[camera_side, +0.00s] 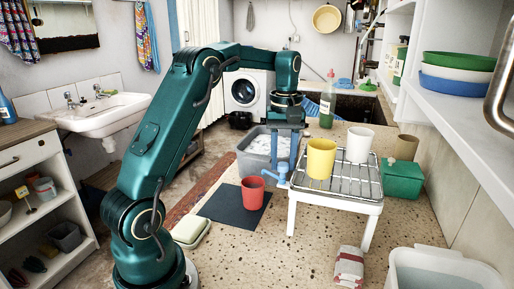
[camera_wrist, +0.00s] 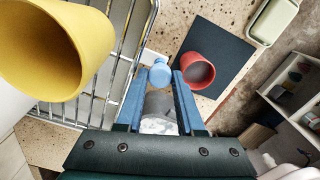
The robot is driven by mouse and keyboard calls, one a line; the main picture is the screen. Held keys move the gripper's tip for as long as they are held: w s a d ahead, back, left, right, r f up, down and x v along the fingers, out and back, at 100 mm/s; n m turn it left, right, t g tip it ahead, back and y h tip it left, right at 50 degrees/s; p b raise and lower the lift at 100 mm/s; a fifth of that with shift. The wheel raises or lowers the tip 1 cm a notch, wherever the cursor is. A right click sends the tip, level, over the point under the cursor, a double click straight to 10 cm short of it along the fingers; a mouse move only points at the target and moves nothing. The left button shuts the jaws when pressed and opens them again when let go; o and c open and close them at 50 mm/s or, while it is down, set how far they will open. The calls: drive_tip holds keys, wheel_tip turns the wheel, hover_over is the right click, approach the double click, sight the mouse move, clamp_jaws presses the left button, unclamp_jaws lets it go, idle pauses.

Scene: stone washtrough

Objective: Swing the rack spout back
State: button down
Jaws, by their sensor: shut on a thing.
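The light blue rack spout (camera_side: 282,172) sits at the near left edge of the wire rack (camera_side: 365,196), which stands on a white frame. My gripper (camera_side: 285,160), with two blue fingers, reaches down at the spout from above. In the wrist view the round light blue spout end (camera_wrist: 160,72) lies between the tips of my gripper (camera_wrist: 161,80), and the fingers are shut on it. Part of the spout is hidden by the fingers.
A yellow cup (camera_side: 320,158) and a white cup (camera_side: 359,145) stand on the rack. A red cup (camera_side: 252,193) stands on a dark mat (camera_side: 226,211) to the left. A grey tub (camera_side: 254,160) with suds is behind. A green box (camera_side: 403,179) is right.

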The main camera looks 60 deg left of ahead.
drive_tip(key=m, duration=1.2)
drive_tip(key=shift+r+m, duration=0.1)
drive_tip(key=shift+m, duration=0.2)
idle(0.4)
drive_tip(key=c, duration=0.8)
unclamp_jaws()
drive_tip(key=shift+r, duration=2.55)
